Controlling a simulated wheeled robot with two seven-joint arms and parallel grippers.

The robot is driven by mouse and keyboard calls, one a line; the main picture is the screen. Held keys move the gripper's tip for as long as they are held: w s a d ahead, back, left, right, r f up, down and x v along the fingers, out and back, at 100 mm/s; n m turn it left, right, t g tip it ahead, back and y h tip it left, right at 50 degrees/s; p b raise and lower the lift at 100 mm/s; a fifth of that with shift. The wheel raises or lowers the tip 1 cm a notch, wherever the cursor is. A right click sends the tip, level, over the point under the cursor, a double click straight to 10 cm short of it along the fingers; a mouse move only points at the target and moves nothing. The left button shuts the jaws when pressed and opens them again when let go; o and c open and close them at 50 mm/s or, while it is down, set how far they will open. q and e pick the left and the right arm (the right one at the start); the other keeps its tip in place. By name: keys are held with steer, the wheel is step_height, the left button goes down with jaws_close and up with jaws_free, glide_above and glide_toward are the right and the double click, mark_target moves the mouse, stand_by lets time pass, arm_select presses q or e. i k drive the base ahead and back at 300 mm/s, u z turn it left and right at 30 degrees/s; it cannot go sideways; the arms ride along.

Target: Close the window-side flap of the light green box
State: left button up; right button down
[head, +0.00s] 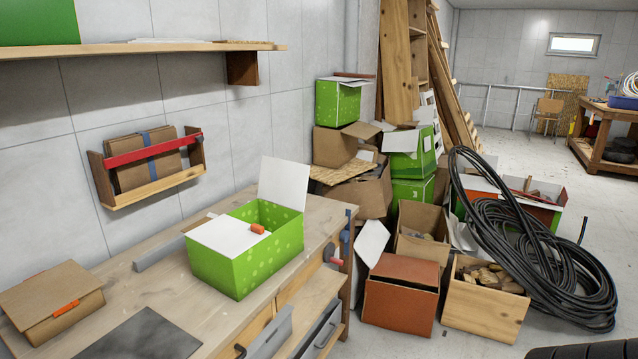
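The light green box (247,266) stands on the wooden workbench (180,298), with paler dots on its sides. One white flap (284,183) stands up, tilted slightly back, on its far right side, the side toward the small window (573,44). Another white flap (222,236) lies flat over the left part of the top. A small orange item (258,229) sits at that flap's right edge. The box is open on the right, and its green inner wall shows. A small pale flap edge sticks out at the left. Neither of my grippers is in view.
A closed brown carton (54,301) and a dark mat (142,338) lie on the bench's near left. Cartons and a black coiled hose (545,255) stand on the floor to the right.

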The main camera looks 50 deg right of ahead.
mark_target(282, 182)
steer(key=z, duration=2.85)
steer(key=i, duration=3.6)
steer(key=u, duration=2.4)
steer(key=k, duration=1)
steer(key=u, duration=0.05)
